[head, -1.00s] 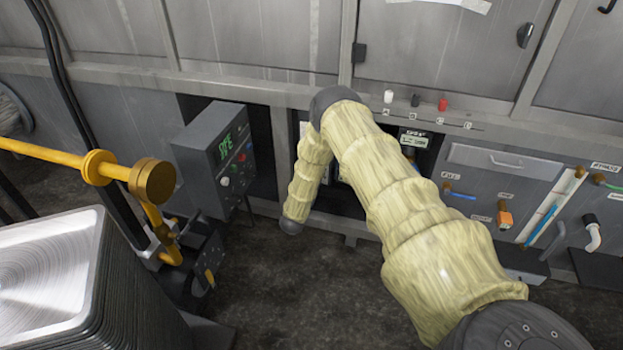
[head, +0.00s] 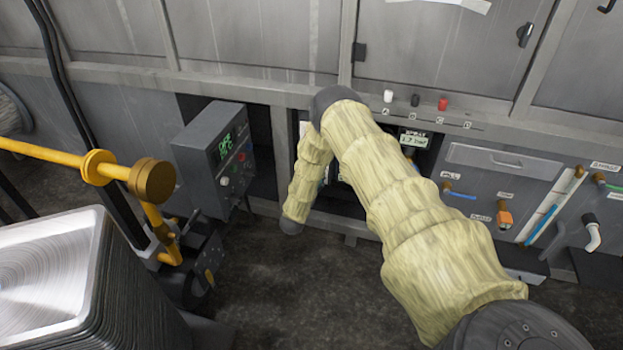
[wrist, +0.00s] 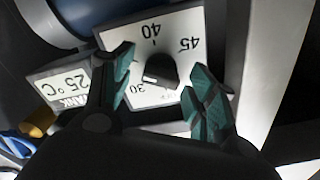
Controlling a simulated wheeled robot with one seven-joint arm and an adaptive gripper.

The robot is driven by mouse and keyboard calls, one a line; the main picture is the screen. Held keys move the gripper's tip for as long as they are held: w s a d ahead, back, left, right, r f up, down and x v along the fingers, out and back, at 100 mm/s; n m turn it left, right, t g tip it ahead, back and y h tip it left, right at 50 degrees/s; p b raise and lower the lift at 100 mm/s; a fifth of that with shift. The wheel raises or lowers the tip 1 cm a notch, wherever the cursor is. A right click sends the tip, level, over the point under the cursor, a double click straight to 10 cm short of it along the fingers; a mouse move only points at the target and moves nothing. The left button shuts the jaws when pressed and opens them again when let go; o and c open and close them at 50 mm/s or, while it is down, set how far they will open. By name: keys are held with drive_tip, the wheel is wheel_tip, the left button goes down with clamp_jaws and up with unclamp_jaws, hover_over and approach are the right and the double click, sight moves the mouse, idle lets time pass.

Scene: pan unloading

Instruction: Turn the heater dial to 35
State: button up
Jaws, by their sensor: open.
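The heater dial shows in the wrist view as a white plate (wrist: 183,36) with a black knob (wrist: 159,71) in its middle. The printed numbers 30, 40 and 45 appear upside down around the knob; the knob's white mark lies close to the 30. My gripper (wrist: 163,82) is open, with one teal fingertip on each side of the knob. I cannot tell whether either fingertip touches it. A small display (wrist: 69,85) beside the plate reads 25 °C, upside down. In the head view my arm hides the dial and the gripper.
A grey control box (head: 214,155) with green digits stands left of my arm. A yellow pipe (head: 75,158) and a stack of metal pans (head: 55,270) are at the left. Labelled valves and a drawer panel (head: 505,162) are at the right. The dark floor (head: 290,290) in front is clear.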

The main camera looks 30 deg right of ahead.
drive_tip(key=v, duration=1.2)
drive_tip(key=shift+d, duration=0.1)
drive_tip(key=s+a+f+n+g+y, duration=0.3)
drive_tip(key=s+a+f+n+y, duration=0.65)
drive_tip(key=s+a, duration=0.5)
drive_tip(key=s+a+r+n+g+y, duration=0.1)
drive_tip(key=s+a+n+g+y, duration=0.15)
drive_tip(key=s, duration=0.75)
drive_tip(key=s+a+r+n+g+y, duration=0.1)
drive_tip(key=s+n+g, duration=0.15)
drive_tip(key=s, duration=0.85)
drive_tip(key=s+a+r+n+g+y, duration=0.15)
drive_tip(key=s+g, duration=0.25)
drive_tip(key=s, duration=0.6)
wheel_tip(320, 180, up, 23)
drive_tip(key=p, duration=2.3)
drive_tip(key=shift+h, duration=0.35)
